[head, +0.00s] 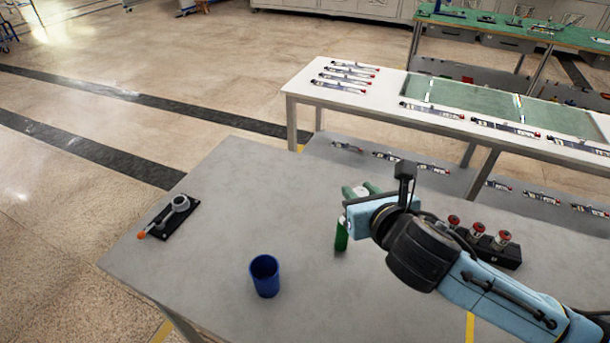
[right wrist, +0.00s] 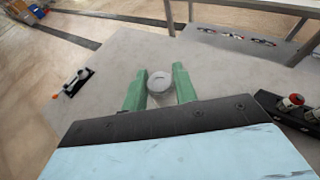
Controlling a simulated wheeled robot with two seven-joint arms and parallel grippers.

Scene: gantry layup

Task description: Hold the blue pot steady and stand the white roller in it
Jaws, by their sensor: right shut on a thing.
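The blue pot (head: 266,282) stands upright and open-topped on the grey table in the head view, with nothing seen sticking out of it. My right gripper (head: 360,190) is to its right and farther back, with green fingers. In the right wrist view those fingers (right wrist: 159,90) are shut on the white roller (right wrist: 160,81), whose round pale end faces the camera. A bit of the roller (head: 361,191) shows between the fingers in the head view. My left gripper is out of view.
A black fixture with an orange-tipped lever (head: 174,217) lies at the table's left. The grey table (head: 205,285) is clear around the pot. A white bench (head: 390,110) stands behind.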

